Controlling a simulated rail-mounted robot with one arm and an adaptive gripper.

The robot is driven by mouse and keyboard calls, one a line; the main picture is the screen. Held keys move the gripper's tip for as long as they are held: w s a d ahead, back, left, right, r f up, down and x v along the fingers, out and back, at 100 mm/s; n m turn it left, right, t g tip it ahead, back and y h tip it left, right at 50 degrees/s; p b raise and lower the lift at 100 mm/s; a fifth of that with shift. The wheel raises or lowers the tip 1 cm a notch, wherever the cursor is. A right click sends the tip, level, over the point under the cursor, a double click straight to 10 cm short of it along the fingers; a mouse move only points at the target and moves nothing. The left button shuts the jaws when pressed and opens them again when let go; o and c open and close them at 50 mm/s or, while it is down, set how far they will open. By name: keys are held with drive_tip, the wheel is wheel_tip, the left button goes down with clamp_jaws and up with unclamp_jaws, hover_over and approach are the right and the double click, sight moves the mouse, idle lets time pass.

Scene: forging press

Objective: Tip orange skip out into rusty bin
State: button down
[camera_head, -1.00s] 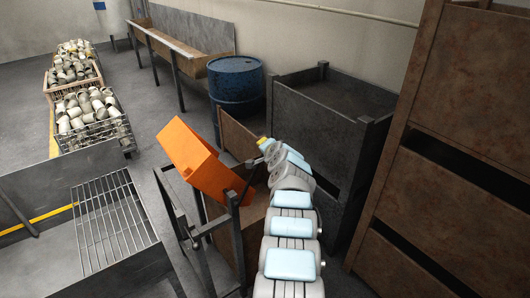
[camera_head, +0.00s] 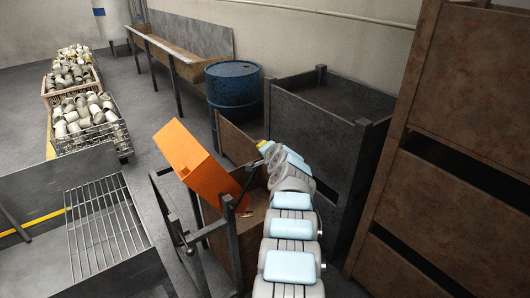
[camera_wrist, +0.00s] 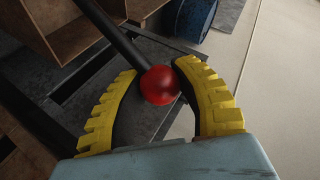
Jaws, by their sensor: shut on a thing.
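The orange skip (camera_head: 190,158) hangs tipped in a dark metal frame, its lower end down to the right over the rusty bin (camera_head: 237,141). Small tan pieces (camera_head: 246,214) show just below its lower end, over the bin. A dark lever with a red ball knob (camera_wrist: 160,85) shows in the wrist view. My gripper (camera_wrist: 160,69) has its yellow fingers closed around this knob. In the head view my gripper (camera_head: 263,146) is at the lever's end, right of the skip; its fingers are mostly hidden. The skip's inside is hidden.
A dark grey crate (camera_head: 325,120) stands close behind my arm, and tall rusty crates (camera_head: 465,90) rise at right. A blue drum (camera_head: 234,85) stands beyond the bin. Wire baskets of metal parts (camera_head: 90,130) and a grated table (camera_head: 105,220) are at left.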

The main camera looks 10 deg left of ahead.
drive_tip(key=c, duration=1.1)
unclamp_jaws()
drive_tip(key=shift+d, duration=0.3)
drive_tip(key=o, duration=0.4)
drive_tip(key=shift+d+f, duration=0.1)
drive_tip(key=shift+d, duration=0.1)
drive_tip(key=shift+o, duration=0.2)
drive_tip(key=shift+a, duration=0.25)
drive_tip(key=shift+s+d+r, duration=0.15)
drive_tip(key=shift+s+r, duration=0.05)
drive_tip(key=shift+s, duration=0.05)
